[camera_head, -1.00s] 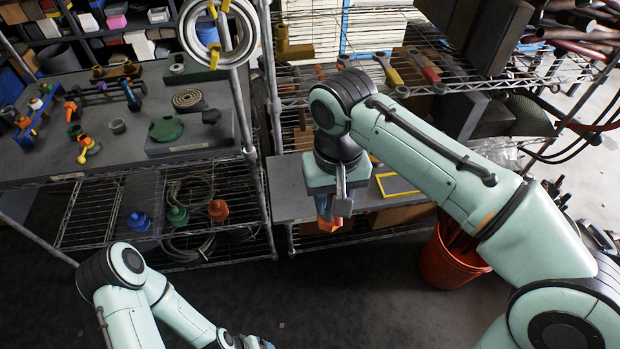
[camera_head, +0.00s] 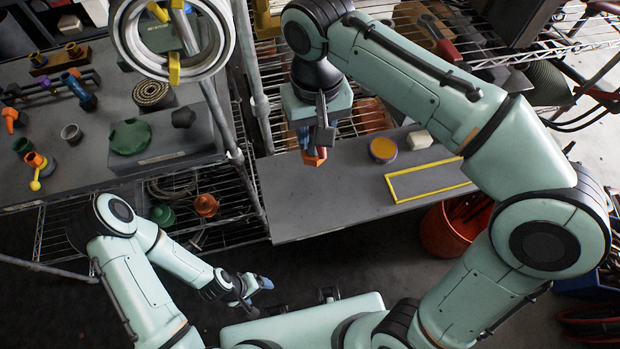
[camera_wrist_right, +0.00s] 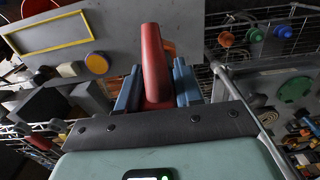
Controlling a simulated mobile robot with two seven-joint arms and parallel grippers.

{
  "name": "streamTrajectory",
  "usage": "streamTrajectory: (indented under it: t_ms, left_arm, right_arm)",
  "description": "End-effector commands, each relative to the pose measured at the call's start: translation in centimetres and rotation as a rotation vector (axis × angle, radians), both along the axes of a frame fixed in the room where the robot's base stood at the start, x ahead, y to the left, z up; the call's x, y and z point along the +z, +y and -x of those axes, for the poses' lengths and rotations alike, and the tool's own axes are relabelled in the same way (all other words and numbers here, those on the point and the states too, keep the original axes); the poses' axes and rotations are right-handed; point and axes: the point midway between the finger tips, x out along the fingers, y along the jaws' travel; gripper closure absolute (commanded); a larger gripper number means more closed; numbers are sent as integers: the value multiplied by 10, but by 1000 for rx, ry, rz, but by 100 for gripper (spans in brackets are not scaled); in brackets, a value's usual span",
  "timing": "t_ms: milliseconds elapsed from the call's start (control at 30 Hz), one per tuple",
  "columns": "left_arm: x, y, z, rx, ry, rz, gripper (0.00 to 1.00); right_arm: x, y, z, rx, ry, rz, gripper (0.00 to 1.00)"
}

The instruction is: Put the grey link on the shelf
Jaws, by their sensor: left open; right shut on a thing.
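My right gripper (camera_head: 312,140) hangs over the back edge of the grey shelf board (camera_head: 300,205). It is shut on a red-orange piece (camera_head: 316,158). In the right wrist view this red piece (camera_wrist_right: 154,65) stands between the blue fingers, its far end pointing to the board. A yellow outline (camera_head: 421,165) marks an area on the board, right of the gripper. I cannot pick out a grey link with certainty; a small grey ring (camera_head: 71,134) stands on the left table. My left gripper (camera_head: 257,294) is open and empty, low in front of the shelves.
An orange disc (camera_head: 383,149) and a white block (camera_head: 419,139) sit on the board behind the outline. A metal post (camera_head: 252,80) stands between table and shelf. A large grey ring (camera_head: 226,45) hangs high left. A red bucket (camera_head: 452,232) stands below right.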

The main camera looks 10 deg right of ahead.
Motion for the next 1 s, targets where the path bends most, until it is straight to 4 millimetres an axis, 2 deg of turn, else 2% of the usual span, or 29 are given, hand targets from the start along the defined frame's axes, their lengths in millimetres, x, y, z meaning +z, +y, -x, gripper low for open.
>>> streamTrajectory:
  t_ms: [200,500,600,767,1000]
  left_arm:
    - [-19,0,15,0,18,1,20]
    - [-35,0,25,0,28,0,20]
    - [-38,0,26,1,29,0,20]
    - [-39,0,26,0,30,0,20]
    - [-45,0,30,0,33,0,20]
  right_arm:
    - [-56,-1,2,-1,8,3,100]
    - [-130,-1,2,-1,7,2,100]
    - [-145,-1,1,-1,5,2,100]
    - [-157,-1,1,-1,2,1,100]
    - [-191,0,2,0,5,2,100]
